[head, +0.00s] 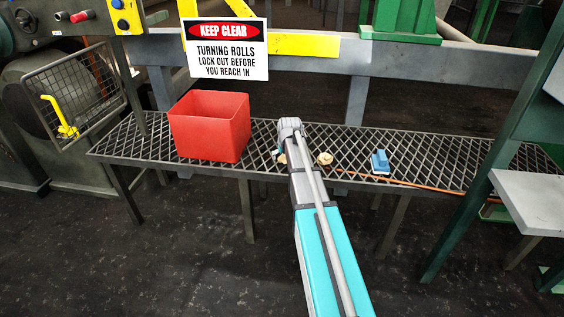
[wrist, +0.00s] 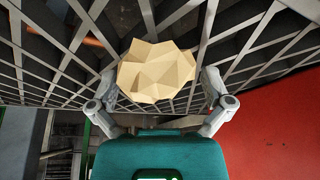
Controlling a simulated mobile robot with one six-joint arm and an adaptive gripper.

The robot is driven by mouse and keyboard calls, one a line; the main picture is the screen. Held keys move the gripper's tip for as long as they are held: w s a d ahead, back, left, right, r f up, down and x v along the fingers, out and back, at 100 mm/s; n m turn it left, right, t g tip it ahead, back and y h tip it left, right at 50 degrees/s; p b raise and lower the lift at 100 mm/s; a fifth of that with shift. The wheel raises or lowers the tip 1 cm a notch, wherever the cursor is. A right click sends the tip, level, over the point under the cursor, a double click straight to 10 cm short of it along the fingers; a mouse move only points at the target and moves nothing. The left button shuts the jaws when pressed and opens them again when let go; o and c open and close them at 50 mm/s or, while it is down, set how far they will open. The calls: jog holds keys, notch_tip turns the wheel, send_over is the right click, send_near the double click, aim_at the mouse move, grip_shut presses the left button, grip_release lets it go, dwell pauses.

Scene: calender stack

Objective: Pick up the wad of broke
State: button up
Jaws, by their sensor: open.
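The wad of broke is a pale tan, crumpled, many-faced lump (wrist: 157,72) in the middle of the wrist view. My gripper (wrist: 160,78) is open, with one finger on each side of the wad. I cannot tell whether either finger touches it. In the head view my arm covers the gripper. Small tan shapes show on the grating at the arm's left (head: 282,158) and right (head: 325,158).
A red bin (head: 210,128) stands on the grating shelf (head: 130,145), left of my arm. A blue object (head: 380,162) and an orange cord (head: 420,186) lie to the right. A rail with a warning sign (head: 227,50) runs behind. A green post (head: 480,190) stands at right.

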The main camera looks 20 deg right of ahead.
dwell(0.5)
jog(key=c, duration=0.7)
jog(key=shift+r, duration=0.2)
notch_tip(320, 180, up, 3)
jog(key=p, duration=0.3)
jog(key=shift+s+d+r+p, duration=0.55)
jog(key=shift+s+r+p, duration=1.1)
jog(key=shift+s, duration=0.6)
jog(key=shift+s+d+r+p, duration=0.55)
jog(key=shift+s+r+p, duration=1.1)
jog(key=shift+s, duration=0.65)
jog(key=shift+s+d+r+p, duration=0.55)
jog(key=shift+s+r+p, duration=1.05)
jog(key=shift+s, duration=0.65)
jog(key=shift+f, duration=0.1)
